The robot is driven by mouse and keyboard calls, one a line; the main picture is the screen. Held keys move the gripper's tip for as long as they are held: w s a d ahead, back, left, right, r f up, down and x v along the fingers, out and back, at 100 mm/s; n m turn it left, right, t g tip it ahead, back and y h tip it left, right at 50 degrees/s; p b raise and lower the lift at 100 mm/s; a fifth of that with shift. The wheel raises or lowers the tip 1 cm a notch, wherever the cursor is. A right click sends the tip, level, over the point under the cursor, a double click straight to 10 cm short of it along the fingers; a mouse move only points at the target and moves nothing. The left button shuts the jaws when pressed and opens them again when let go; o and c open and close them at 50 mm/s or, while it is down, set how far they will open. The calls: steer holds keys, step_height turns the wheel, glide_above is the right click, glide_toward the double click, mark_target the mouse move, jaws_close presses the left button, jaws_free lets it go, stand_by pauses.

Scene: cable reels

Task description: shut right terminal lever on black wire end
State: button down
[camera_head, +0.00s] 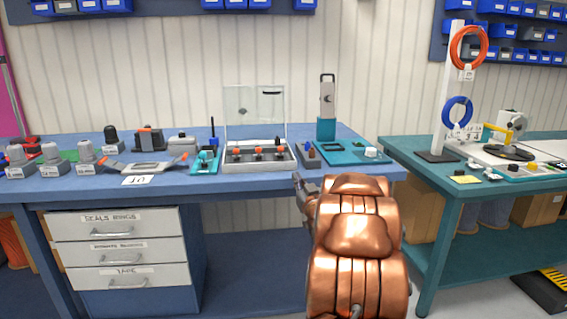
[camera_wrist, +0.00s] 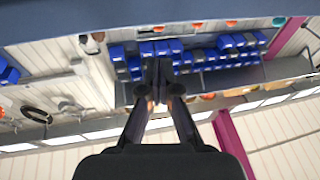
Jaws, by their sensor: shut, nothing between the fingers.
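A grey box (camera_head: 262,165) with a raised clear lid (camera_head: 254,103) stands on the blue bench. A row of small orange parts (camera_head: 258,151) sits in it. A small dark upright part (camera_head: 278,142) stands at the right of that row. I cannot tell which part is the right terminal lever, whether it is up or down, or where the black wire end is. My gripper (camera_wrist: 161,78) shows in the wrist view with its fingers together and empty, pointing at the wall bins, away from the box. In the head view my copper-coloured arm stands in front of the bench.
A teal stand (camera_head: 326,128) is right of the box, and a small teal fixture (camera_head: 205,160) is left of it. Grey weights and a scale fill the left bench. A teal table (camera_head: 440,187) with cable reels on a post stands at right. Bare bench lies before the box.

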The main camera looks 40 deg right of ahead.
mark_target(282, 150)
steer(key=shift+s+d+r, duration=0.1)
stand_by(0.3)
steer(key=shift+x, duration=7)
steer(key=shift+r+p, duration=0.1)
steer(key=shift+p, duration=0.2)
steer(key=shift+r+g+p, duration=0.25)
steer(key=shift+g+p, duration=0.05)
steer(key=shift+p, duration=0.3)
steer(key=shift+f, duration=0.1)
steer(key=shift+p, duration=0.3)
